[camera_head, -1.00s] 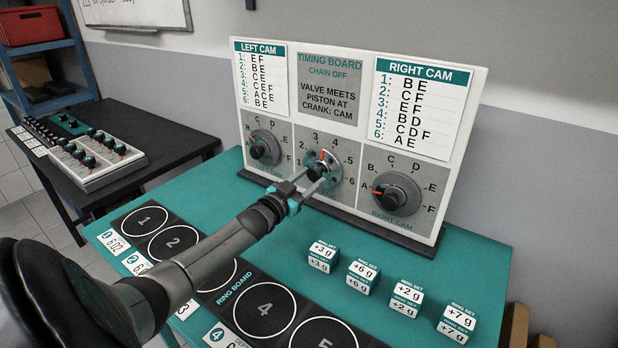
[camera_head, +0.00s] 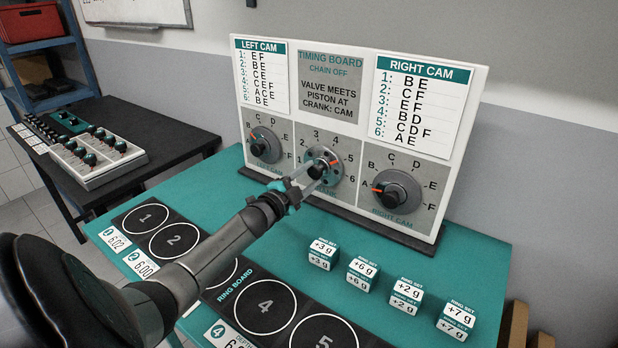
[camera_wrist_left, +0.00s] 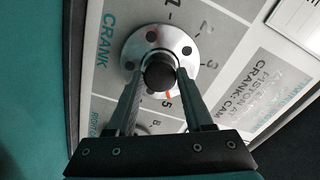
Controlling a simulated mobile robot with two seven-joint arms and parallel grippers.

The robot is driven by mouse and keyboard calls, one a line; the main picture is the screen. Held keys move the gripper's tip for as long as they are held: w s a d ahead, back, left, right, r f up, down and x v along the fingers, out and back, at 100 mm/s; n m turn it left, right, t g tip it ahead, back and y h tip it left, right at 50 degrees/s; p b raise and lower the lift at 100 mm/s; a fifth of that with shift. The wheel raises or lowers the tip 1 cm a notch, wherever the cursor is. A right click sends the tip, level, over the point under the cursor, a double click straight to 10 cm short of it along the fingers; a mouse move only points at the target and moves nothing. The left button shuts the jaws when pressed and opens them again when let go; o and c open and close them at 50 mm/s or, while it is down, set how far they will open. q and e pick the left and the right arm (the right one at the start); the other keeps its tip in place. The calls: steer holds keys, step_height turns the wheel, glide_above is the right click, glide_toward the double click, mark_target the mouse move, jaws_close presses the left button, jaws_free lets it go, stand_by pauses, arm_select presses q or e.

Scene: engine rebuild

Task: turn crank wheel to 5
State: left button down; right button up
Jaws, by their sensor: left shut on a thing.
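The crank wheel (camera_head: 333,178) is a silver disc with dark holes and a black centre knob, in the middle panel of the timing board (camera_head: 390,235). Its red pointer aims right, toward the 5. In the left wrist view the red mark on the wheel (camera_wrist_left: 190,52) lies at the printed 5. My left gripper (camera_head: 312,171) reaches in from the lower left and is shut on the wheel's black knob (camera_wrist_left: 159,76), one finger on each side. The fingers hide part of the wheel and the CRANK label in the head view. My right gripper is not in view.
The left cam dial (camera_head: 264,146) and right cam dial (camera_head: 398,193) flank the crank. Several weight blocks (camera_head: 361,274) stand on the teal table (camera_head: 460,235). The ring board (camera_head: 225,300) lies below my left arm. A control box (camera_head: 97,162) sits on the black side table.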

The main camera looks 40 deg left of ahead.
arm_select(q)
steer(key=shift+m, duration=0.7)
steer(key=shift+c, duration=1.4)
jaws_free()
steer(key=shift+s, duration=0.1)
steer(key=shift+s+d, duration=0.1)
steer(key=shift+s, duration=0.55)
steer(key=s+d+p, duration=0.1)
steer(key=s+p, duration=0.1)
steer(key=s, duration=1.1)
steer(key=shift+s+d, duration=0.25)
steer(key=shift+s, duration=0.1)
steer(key=shift+r+p, duration=0.1)
steer(key=shift+p, duration=0.25)
